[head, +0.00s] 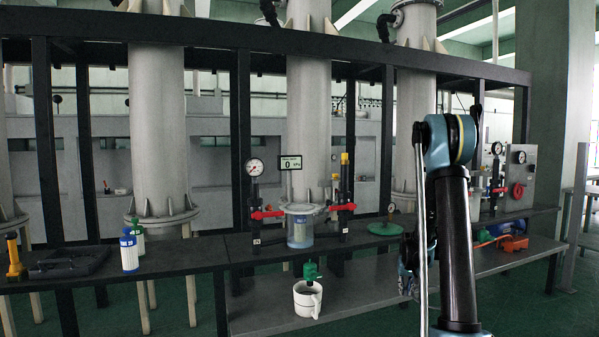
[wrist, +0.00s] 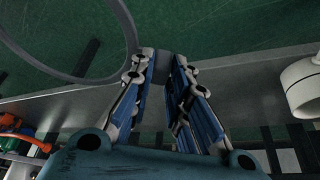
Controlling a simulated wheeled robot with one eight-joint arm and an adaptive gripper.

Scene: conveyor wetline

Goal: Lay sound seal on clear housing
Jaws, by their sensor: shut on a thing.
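The clear housing (head: 300,229) stands upright on the upper bench, a see-through cylinder with a wide flange, between two red-handled valves. My gripper (wrist: 162,64) is shut on a thin grey ring, which looks like the seal (wrist: 68,80). The ring reaches out from the fingertips to the upper left in the wrist view, its far part cut off by the frame. The exact grip point is hard to see. In the head view my arm hides most of the gripper, low at the right and well to the right of the housing. I cannot tell whether the seal is sound.
A white mug (head: 307,299) stands on the lower shelf below a green valve (head: 311,272). A green disc (head: 385,228) lies right of the housing. A blue-and-white bottle (head: 129,251) and dark tray (head: 70,262) are at left. A red ring (head: 517,191) hangs on the right panel.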

